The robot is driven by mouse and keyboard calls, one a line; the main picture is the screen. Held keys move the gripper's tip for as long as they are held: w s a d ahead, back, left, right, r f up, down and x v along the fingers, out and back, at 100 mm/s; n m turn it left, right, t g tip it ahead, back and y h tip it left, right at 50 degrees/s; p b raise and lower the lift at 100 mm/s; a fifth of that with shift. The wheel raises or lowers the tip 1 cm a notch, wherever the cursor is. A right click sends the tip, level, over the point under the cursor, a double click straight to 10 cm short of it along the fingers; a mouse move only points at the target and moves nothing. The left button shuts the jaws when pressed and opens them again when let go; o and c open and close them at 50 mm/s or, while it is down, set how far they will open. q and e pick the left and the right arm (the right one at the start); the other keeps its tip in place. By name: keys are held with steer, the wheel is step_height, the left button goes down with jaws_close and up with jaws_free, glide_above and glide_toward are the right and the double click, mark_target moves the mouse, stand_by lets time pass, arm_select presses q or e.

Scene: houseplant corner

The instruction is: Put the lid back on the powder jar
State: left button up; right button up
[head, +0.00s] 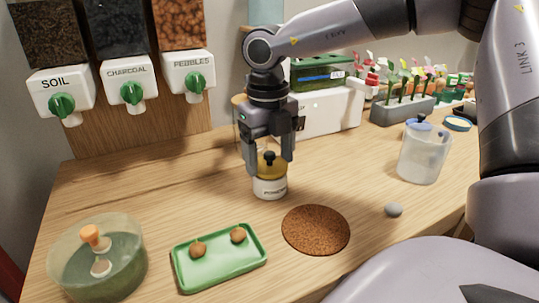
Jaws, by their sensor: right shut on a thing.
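The powder jar (270,188) is a small white pot with dark lettering, upright on the wooden table in the middle of the head view. Its yellow-brown lid (268,171) with a dark knob is at the jar's mouth, level and lined up with it. I cannot tell whether it is fully seated. My right gripper (268,160) points straight down over the jar, with its fingers shut on either side of the lid. My left gripper is not in view.
A round brown mat (316,229) lies right of the jar, and a green tray (219,285) with two brown balls is in front. A greenish bowl (66,278) stands front left. A clear canister (424,158) and grey ball (393,210) are right. Dispensers (130,83) hang behind.

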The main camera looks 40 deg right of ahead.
steer(key=o, duration=1.1)
steer(key=shift+r, duration=0.15)
steer(key=shift+r+p, duration=0.95)
steer(key=shift+r, duration=0.5)
steer(key=shift+r+p, duration=1.25)
steer(key=shift+r, duration=0.75)
